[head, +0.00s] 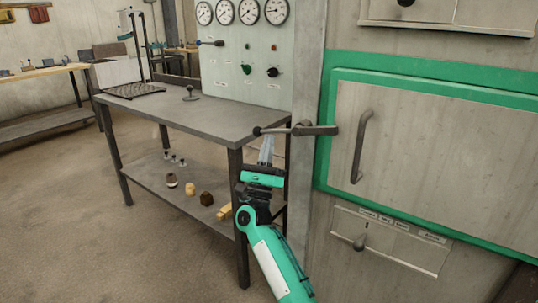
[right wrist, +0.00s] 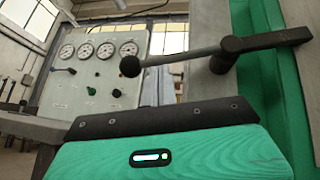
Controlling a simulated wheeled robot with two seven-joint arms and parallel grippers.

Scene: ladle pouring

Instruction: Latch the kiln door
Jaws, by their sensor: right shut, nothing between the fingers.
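The kiln door (head: 445,160) is a grey panel in a green frame at the right of the head view, and it looks closed. A vertical bar handle (head: 361,147) is on its left side. The latch lever (head: 314,130) lies about level at the frame's left edge, its black ball knob pointing left. In the right wrist view the lever (right wrist: 188,54) crosses the upper middle, with the knob (right wrist: 129,66) at its left end. My right gripper (head: 267,140) is shut and empty, just below the lever near the knob; I cannot tell whether they touch. My left gripper is out of view.
A grey workbench (head: 205,118) stands left of the kiln, with small objects on its lower shelf (head: 150,175). A gauge panel (head: 245,60) with knobs rises behind it. A lower panel (head: 390,240) with a knob is under the door. Floor at left is clear.

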